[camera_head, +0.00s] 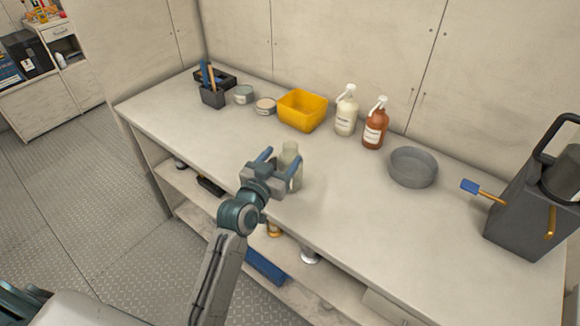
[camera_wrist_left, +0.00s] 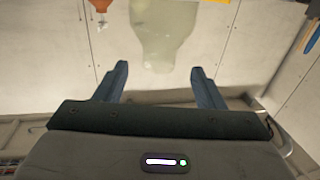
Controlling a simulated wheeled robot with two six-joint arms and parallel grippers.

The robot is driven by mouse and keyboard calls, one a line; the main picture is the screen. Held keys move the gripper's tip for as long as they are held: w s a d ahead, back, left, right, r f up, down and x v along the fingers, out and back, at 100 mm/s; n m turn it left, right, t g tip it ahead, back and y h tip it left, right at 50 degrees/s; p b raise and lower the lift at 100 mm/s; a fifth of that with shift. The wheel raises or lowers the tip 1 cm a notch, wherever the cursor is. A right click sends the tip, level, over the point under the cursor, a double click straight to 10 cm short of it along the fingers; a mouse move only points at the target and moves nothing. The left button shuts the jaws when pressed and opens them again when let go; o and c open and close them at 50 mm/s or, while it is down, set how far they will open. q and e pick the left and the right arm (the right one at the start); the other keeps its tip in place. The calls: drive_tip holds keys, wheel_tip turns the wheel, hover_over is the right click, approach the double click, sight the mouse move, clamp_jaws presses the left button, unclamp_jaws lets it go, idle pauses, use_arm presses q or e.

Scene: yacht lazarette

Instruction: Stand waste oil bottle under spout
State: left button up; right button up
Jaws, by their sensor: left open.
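A pale, translucent greenish bottle (camera_head: 289,153) stands upright on the workbench near its front edge. It also shows in the left wrist view (camera_wrist_left: 165,35), beyond the fingertips and centred between them. My left gripper (camera_head: 280,161) is open at the bottle, its blue fingers pointing toward it; I cannot tell if they touch it. The lower part of the bottle is partly hidden by the gripper. A dark grey canister (camera_head: 520,205) stands at the right end of the bench. A brass spout with a blue end (camera_head: 487,196) sticks out from its left side. My right gripper is out of view.
A round grey pan (camera_head: 413,167) sits left of the canister. A brown pump bottle (camera_head: 375,127), a cream pump bottle (camera_head: 346,114), a yellow bin (camera_head: 301,110) and small tins line the back. The bench (camera_head: 355,215) is clear between bottle and canister.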

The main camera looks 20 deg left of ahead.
sight(294, 143)
use_arm(q)
drive_tip(key=shift+w+d, duration=0.15)
drive_tip(key=shift+w, duration=0.75)
drive_tip(key=w+p, duration=0.1)
drive_tip(key=w, duration=0.1)
drive_tip(key=w+d+p, duration=0.1)
drive_tip(key=w, duration=0.1)
drive_tip(key=shift+w, duration=0.3)
drive_tip(key=shift+w+f, duration=0.2)
drive_tip(key=shift+w, duration=0.05)
drive_tip(key=shift+s, duration=0.1)
drive_tip(key=shift+c, duration=0.6)
drive_tip(key=c, duration=1.2)
drive_tip(key=shift+r, duration=0.15)
